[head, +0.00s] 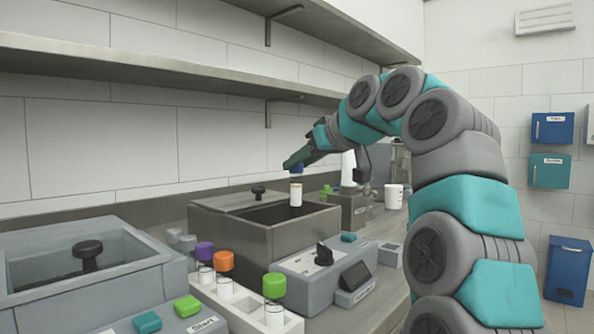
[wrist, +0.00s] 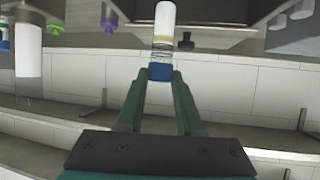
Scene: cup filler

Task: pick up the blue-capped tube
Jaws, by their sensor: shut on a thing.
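The blue-capped tube (head: 296,190) hangs upright from my gripper (head: 297,162) above the dark opening of a steel box in the head view. Its body is white and its blue cap is at the top, partly covered by the fingers. In the wrist view the tube (wrist: 164,35) shows with its blue cap (wrist: 160,72) between the two green fingertips of my gripper (wrist: 160,76). The fingers are shut on the cap.
The steel box (head: 240,239) stands open under the tube. A white rack (head: 243,310) in front holds tubes with purple, orange and green caps. A grey device (head: 318,279) stands right of the rack. A shelf (head: 180,74) runs along the wall behind.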

